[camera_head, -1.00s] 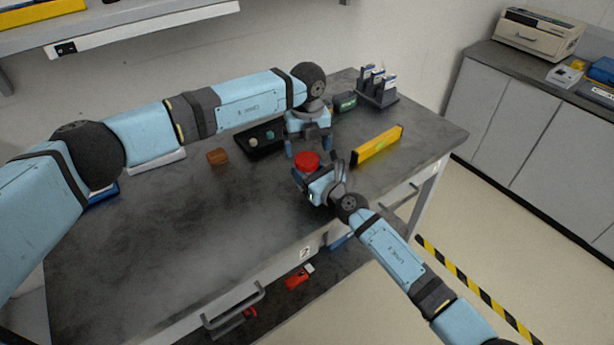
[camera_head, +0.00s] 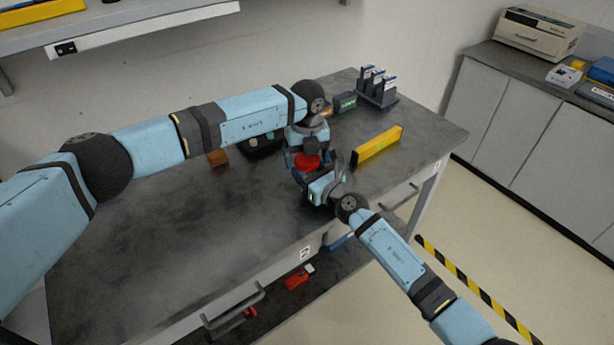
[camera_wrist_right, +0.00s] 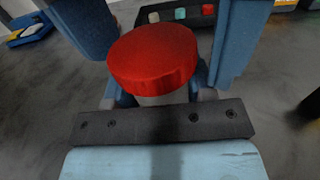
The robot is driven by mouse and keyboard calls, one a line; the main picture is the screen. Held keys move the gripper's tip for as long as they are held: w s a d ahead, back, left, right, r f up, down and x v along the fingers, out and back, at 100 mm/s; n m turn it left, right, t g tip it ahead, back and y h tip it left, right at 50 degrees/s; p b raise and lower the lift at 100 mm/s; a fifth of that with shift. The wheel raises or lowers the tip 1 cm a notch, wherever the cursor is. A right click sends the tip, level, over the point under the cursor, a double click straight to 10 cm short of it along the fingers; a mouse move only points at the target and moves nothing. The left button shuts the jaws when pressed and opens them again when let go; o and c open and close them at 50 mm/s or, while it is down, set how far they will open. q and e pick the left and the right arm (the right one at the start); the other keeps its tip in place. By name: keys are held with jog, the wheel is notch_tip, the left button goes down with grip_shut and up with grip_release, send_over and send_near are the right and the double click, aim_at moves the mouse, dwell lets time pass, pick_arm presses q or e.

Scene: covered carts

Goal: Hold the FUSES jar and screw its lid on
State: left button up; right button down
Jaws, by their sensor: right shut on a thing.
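A red lid (camera_head: 307,164) sits on top of the jar at the middle of the bench. It also shows large in the right wrist view (camera_wrist_right: 153,58), where only a pale strip of the jar (camera_wrist_right: 165,99) shows beneath it. No label can be read. My right gripper (camera_head: 314,174) is shut on the jar below the lid and holds it from the front. My left gripper (camera_head: 307,157) points down from above, with its blue fingers on either side of the lid. They look open, with a small gap beside the lid's right side in the wrist view.
A yellow bar-shaped object (camera_head: 377,145) lies to the right. A dark tray (camera_head: 262,144) and a brown block (camera_head: 217,158) lie to the left. A rack (camera_head: 378,88) and a green-marked dark box (camera_head: 345,102) stand behind. The bench's left front is clear.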

pick_arm(q)
jog(key=shift+r, duration=2.25)
notch_tip(320, 180, up, 4)
jog(key=shift+f, duration=0.2)
jog(key=shift+c, duration=0.4)
jog(key=shift+f, duration=0.15)
notch_tip(320, 180, down, 8)
jog(key=shift+r, duration=0.1)
